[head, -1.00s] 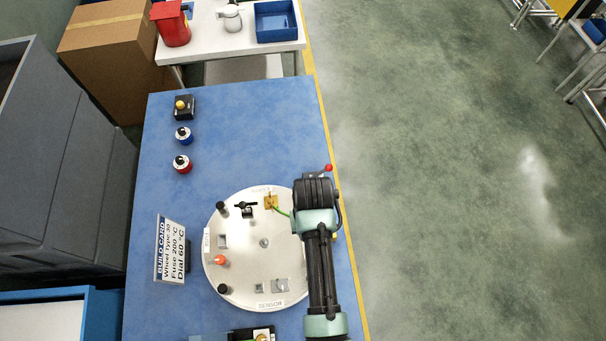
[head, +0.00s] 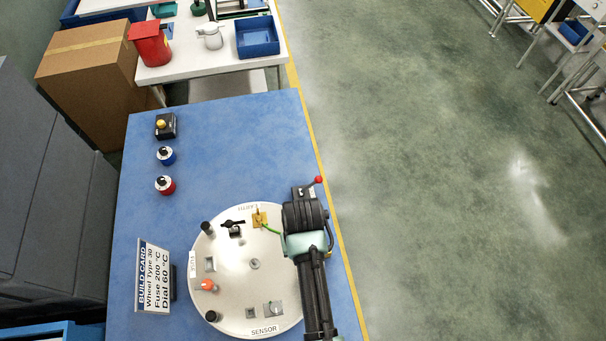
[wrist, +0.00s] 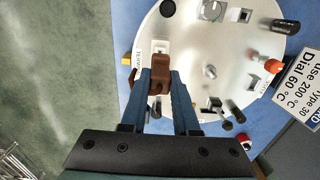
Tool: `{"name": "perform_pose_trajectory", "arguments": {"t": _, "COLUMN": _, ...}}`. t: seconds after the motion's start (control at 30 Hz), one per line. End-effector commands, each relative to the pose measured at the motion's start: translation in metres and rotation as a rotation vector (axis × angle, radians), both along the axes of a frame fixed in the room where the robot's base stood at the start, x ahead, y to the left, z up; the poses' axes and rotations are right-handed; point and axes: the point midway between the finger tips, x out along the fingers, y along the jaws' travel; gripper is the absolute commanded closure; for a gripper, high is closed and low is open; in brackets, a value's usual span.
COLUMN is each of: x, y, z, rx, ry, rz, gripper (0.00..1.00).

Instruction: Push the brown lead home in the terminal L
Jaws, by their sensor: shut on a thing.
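My gripper (wrist: 160,88) has its two blue fingers closed on the brown lead's block-shaped end (wrist: 158,76) in the wrist view. The brown end is at a white terminal block (wrist: 161,47) on the edge of the round plate. The brown end touches or overlaps the white block; how deep it sits I cannot tell. A label beside it is partly covered and I cannot read it fully. In the head view my arm covers this edge of the plate (head: 235,260), hiding the gripper, the brown lead and the terminal.
A brass terminal (head: 260,218) with a green lead, black posts and an orange piece (head: 207,285) stand on the plate. A build card (head: 153,276) stands at the left. Red (head: 165,185) and blue (head: 166,155) parts lie further back. The blue table's back right is clear.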

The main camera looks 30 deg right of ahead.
Motion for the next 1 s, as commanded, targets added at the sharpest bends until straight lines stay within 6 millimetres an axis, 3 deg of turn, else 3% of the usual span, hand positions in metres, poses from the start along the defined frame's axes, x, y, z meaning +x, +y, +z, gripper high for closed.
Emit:
{"name": "perform_pose_trajectory", "arguments": {"t": 0.07, "x": -0.0002, "y": 0.0001, "z": -0.0076, "rx": 0.0, "ry": 0.0, "rz": 0.0, "gripper": 1.0}}
{"name": "perform_pose_trajectory", "arguments": {"t": 1.0, "x": 0.0, "y": 0.0001, "z": -0.0109, "rx": 0.0, "ry": 0.0, "rz": 0.0, "gripper": 1.0}}
